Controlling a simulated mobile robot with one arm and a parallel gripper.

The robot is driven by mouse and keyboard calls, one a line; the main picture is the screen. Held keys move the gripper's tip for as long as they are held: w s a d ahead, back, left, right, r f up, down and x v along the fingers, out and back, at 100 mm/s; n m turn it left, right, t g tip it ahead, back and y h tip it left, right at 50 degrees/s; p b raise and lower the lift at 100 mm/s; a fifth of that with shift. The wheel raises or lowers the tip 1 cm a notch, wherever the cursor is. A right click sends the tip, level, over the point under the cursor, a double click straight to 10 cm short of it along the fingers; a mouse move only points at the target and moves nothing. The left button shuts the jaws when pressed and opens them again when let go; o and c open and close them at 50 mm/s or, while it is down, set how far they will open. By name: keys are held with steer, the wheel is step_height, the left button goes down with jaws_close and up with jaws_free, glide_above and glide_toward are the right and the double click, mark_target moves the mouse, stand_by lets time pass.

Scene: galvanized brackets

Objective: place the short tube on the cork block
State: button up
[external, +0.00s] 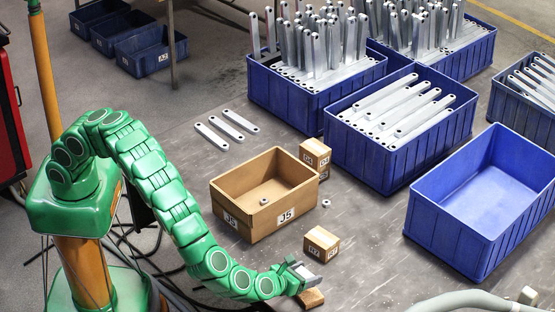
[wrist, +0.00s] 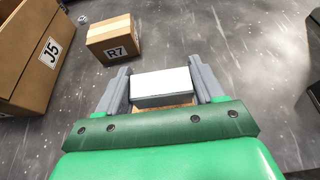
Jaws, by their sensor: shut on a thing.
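My gripper (external: 297,270) is low over the table near the front, its two grey fingers pointing away from my wrist. It is shut on the short tube, a pale metal box-shaped piece (wrist: 162,84) that spans between the fingers in the wrist view. The cork block (external: 312,298) is tan and lies directly under the gripper. A strip of it also shows below the tube in the wrist view (wrist: 165,104). Whether the tube touches the block or hangs just above it I cannot tell. My arm and fingers hide much of both.
A small carton (external: 321,244) marked R7 in the wrist view stands just beyond the gripper. Behind it are an open carton marked J5 (external: 283,222) and a stack of small cartons (external: 314,154). An empty blue crate (external: 462,232) stands right. Loose flat brackets (external: 227,128) lie farther back.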

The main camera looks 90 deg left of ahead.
mark_target(309, 295)
steer(key=shift+w+f, duration=0.2)
steer(key=shift+f, duration=1.55)
steer(key=shift+f, duration=0.1)
steer(key=o, duration=1.1)
steer(key=shift+c, duration=0.2)
steer(key=shift+d+r, duration=0.1)
steer(key=shift+r, duration=0.1)
